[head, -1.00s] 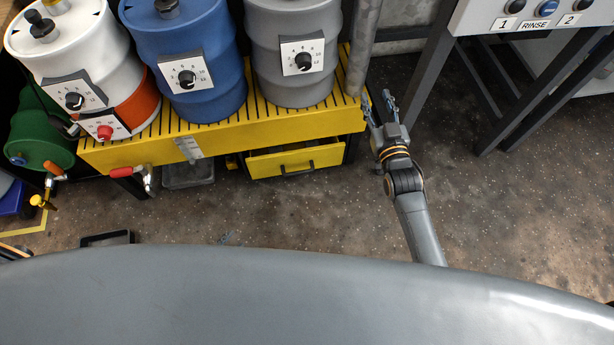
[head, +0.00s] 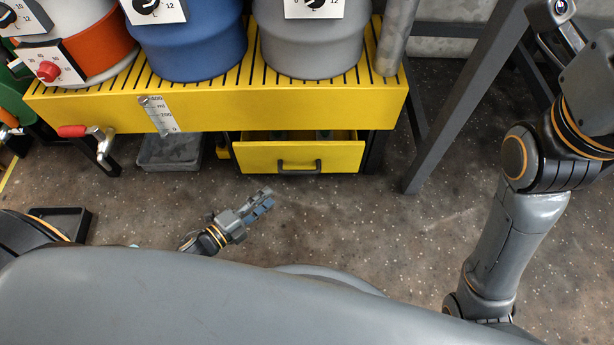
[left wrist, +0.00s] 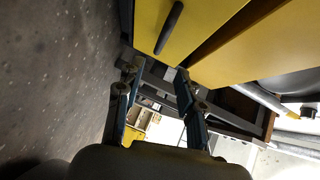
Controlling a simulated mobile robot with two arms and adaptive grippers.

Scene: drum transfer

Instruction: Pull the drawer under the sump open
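The yellow drawer (head: 345,157) sits under the yellow sump (head: 290,108), with a dark bar handle (head: 298,168) on its front. A dark gap with greenish shapes inside shows above the drawer front. My left gripper (head: 268,200) is below and slightly left of the handle in the head view, apart from it and empty. In the left wrist view its two fingers (left wrist: 157,80) are spread, with the handle (left wrist: 168,28) and the yellow drawer front beyond the tips. My right arm rises at the right edge of the head view; its gripper is out of frame.
Grey (head: 310,45) and blue (head: 190,45) drums stand on the sump. A grey tray (head: 170,153) lies left of the drawer, and a black tray (head: 65,218) is at the left. A dark stand leg (head: 455,110) is at the right. The floor before the drawer is clear.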

